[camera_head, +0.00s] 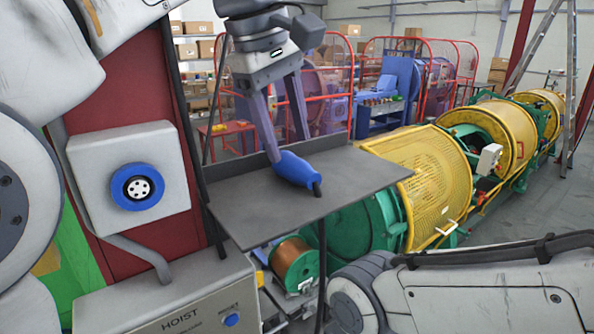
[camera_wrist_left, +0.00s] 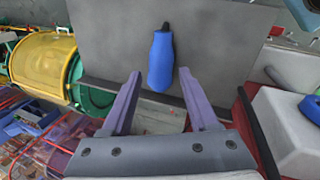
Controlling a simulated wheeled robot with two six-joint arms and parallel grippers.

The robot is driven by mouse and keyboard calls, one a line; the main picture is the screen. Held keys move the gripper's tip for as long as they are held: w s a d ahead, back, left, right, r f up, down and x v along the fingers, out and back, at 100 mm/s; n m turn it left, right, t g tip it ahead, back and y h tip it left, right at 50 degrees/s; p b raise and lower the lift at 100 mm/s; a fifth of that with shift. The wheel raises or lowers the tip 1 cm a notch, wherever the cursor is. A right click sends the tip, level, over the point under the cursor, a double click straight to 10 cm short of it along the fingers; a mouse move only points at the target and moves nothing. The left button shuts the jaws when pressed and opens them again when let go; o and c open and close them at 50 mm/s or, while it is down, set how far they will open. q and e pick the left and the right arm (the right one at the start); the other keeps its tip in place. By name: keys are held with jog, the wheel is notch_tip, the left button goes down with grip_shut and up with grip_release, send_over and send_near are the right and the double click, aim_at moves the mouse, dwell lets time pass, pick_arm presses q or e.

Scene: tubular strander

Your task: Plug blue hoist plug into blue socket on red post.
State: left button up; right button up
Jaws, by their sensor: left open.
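The blue hoist plug (camera_head: 297,169) lies on a dark grey shelf (camera_head: 350,185), its dark cable end toward the shelf's front edge. It also shows in the left wrist view (camera_wrist_left: 161,62). My left gripper (camera_head: 287,149) is open over the shelf, its fingers pointing down at the plug's rear end. In the left wrist view the open fingers (camera_wrist_left: 159,74) flank the plug's near end; I cannot tell whether they touch it. The blue socket (camera_head: 138,187), with a white pin face, sits on a grey box on the red post (camera_head: 120,100). My right gripper is out of view.
A grey HOIST box (camera_head: 180,300) stands below the socket. A dark cable hangs beside the post and another below the shelf. A copper spool (camera_head: 293,262) and the yellow-caged strander (camera_head: 420,180) lie beyond the shelf. The shelf's right side is clear.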

aim_at(293, 160)
pick_arm(q)
jog(key=shift+p+x, duration=0.45)
jog(key=shift+x, duration=1.9)
jog(key=shift+a, duration=0.1)
grip_shut()
